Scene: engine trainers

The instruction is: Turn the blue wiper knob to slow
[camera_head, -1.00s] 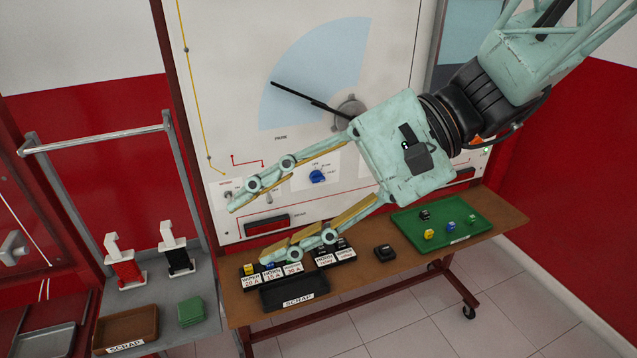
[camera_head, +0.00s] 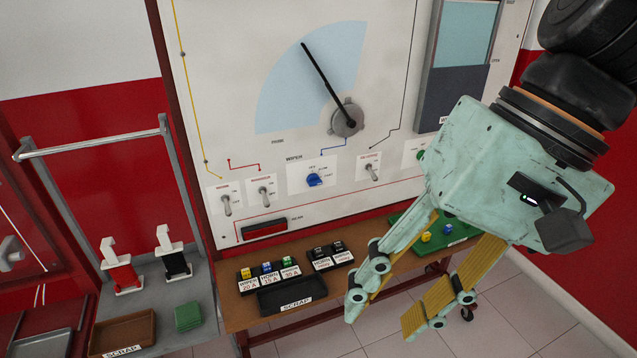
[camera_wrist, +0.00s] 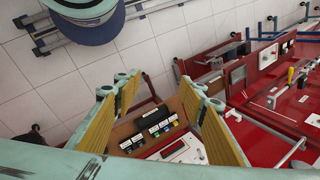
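The blue wiper knob (camera_head: 314,180) sits on a white plate marked WIPER in the lower middle of the trainer panel in the head view. Its pointer is too small to read surely. Above it, the black wiper arm (camera_head: 328,80) leans up and left across the light blue fan-shaped window (camera_head: 312,75). My gripper (camera_head: 384,316) is open and empty, its fingers spread, in front of the bench and below and right of the knob, well apart from it. In the wrist view my open fingers (camera_wrist: 158,100) show with nothing between them.
A brown bench (camera_head: 236,312) below the panel holds fuse blocks (camera_head: 270,272), a black scrap tray (camera_head: 284,296) and a green tray (camera_head: 462,232). Toggle switches (camera_head: 226,204) flank the knob. A grey side table (camera_head: 200,340) stands at left with red and black handled tools.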

